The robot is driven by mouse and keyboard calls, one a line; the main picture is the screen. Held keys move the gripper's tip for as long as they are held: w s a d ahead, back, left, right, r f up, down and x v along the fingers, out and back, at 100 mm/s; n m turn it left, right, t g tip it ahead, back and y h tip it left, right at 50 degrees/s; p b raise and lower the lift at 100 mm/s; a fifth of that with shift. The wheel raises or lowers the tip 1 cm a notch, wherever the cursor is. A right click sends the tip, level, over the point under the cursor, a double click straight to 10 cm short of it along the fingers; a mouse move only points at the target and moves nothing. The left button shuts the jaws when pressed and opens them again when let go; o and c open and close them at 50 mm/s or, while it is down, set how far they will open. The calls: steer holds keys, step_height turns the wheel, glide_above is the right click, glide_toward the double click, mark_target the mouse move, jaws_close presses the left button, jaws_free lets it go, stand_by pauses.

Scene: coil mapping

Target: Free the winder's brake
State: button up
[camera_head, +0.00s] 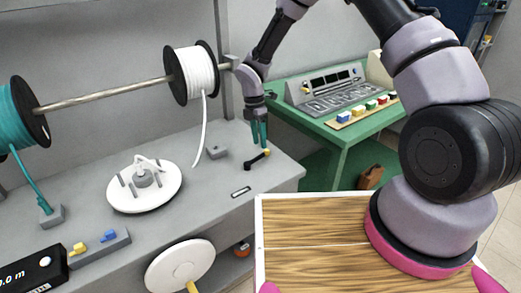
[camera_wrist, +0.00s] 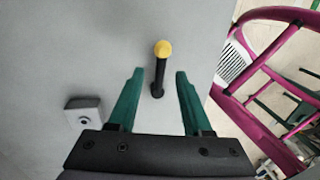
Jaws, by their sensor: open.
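A short black lever with a yellow knob (camera_head: 257,161), which looks like the brake lever, is on the grey bench near its right end. It also shows in the wrist view (camera_wrist: 157,82), with the knob toward the top. My gripper (camera_head: 260,134) points down just above the lever. In the wrist view its green fingers (camera_wrist: 160,75) are open, one on each side of the lever, with gaps between. Whether the fingers reach down to its height is unclear. The winder, a white disc with grey posts (camera_head: 145,186), lies on the bench to the left.
A small grey block (camera_head: 217,152) stands left of the lever. A white spool (camera_head: 192,74) and a teal spool (camera_head: 20,113) hang on a rod above the bench. A green table (camera_head: 330,125) with a control panel stands behind at right.

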steer(key=shift+w+a+r, duration=0.1)
steer(key=shift+w+r, duration=0.05)
steer(key=shift+r, duration=0.75)
steer(key=shift+w+a+r, duration=0.1)
steer(key=shift+w+r, duration=0.05)
steer(key=shift+r, duration=0.8)
steer(key=shift+w+a+r, duration=0.1)
steer(key=shift+w+r, duration=0.05)
steer(key=shift+r, duration=0.75)
steer(key=s+d+r+m+t, duration=0.1)
steer(key=d+r+m, duration=0.35)
steer(key=r, duration=0.35)
steer(key=s+d+r+m+t+y, duration=0.1)
steer(key=s+d+r+m, duration=0.1)
steer(key=d+r+m, duration=0.45)
steer(key=s+d+r+m+t, duration=0.1)
steer(key=d+r+m, duration=0.15)
steer(key=r, duration=0.75)
steer(key=s+d+r+m+t+y, duration=0.1)
steer(key=s+d+r+m+t, duration=0.2)
steer(key=s, duration=0.6)
steer(key=s+d+r+m+t+y, duration=0.1)
steer(key=s+d+r+m+t, duration=0.2)
steer(key=s+d+r+m, duration=0.4)
step_height(320, 180, up, 3)
steer(key=s+m, duration=0.2)
steer(key=m, duration=0.3)
steer(key=shift+s, duration=0.35)
steer(key=shift+s, duration=0.1)
